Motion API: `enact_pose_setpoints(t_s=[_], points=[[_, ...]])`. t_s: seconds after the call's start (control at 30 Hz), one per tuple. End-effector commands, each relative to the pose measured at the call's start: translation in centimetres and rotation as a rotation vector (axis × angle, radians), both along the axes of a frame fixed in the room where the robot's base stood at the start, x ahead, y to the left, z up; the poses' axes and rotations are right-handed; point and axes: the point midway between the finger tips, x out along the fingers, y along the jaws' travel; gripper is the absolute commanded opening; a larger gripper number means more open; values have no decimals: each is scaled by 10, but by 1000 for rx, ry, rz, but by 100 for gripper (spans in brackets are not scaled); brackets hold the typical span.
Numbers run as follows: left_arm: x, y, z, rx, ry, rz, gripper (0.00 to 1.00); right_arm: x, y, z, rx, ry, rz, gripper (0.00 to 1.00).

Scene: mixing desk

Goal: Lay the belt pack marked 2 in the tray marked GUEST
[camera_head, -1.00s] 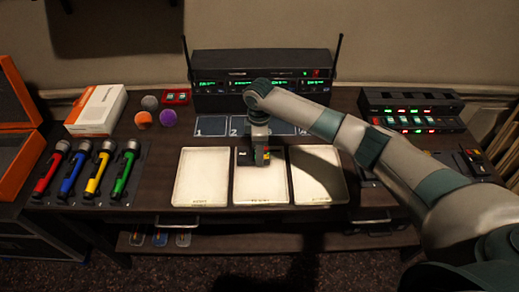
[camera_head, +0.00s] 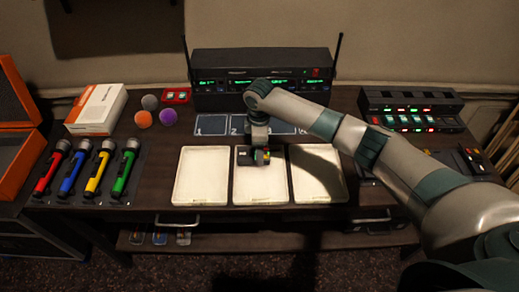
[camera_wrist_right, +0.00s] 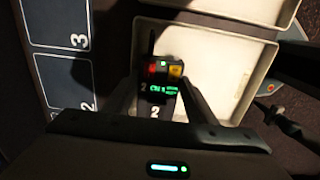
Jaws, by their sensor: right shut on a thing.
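The belt pack marked 2 (camera_wrist_right: 158,92) is dark, with a green lit display, red and yellow parts and a short antenna. My right gripper (camera_wrist_right: 158,82) is shut on it, one finger on each side. In the head view, the right gripper (camera_head: 258,142) and the pack (camera_head: 247,157) are over the back half of the middle white tray (camera_head: 262,190). I cannot tell whether the pack touches the tray floor. Each tray has a label on its front edge, too small to read. My left gripper is not in view.
White trays stand on the left (camera_head: 200,178) and right (camera_head: 318,178), both empty. Behind are a numbered blue mat (camera_head: 212,125) and a receiver rack (camera_head: 225,103) with antennas.

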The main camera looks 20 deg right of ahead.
Motion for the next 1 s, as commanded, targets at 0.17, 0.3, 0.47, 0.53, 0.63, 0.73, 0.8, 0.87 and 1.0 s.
enact_pose_setpoints(t_s=[0.17,0.3,0.47,0.53,0.63,0.73,0.8,0.87,1.0], points=[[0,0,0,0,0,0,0,0,0,-4,1,0,0,26],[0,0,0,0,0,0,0,0,0,-6,1,0,0,26],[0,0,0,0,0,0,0,0,0,-7,2,-2,0,26],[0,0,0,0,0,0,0,0,0,-7,1,-1,0,26],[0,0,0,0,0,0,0,0,0,-7,1,-1,1,26],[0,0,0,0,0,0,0,0,0,-7,1,-1,0,26],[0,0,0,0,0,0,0,0,0,-7,1,-1,1,26],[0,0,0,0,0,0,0,0,0,-7,1,-1,0,26],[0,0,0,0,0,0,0,0,0,-7,1,-1,1,68]])
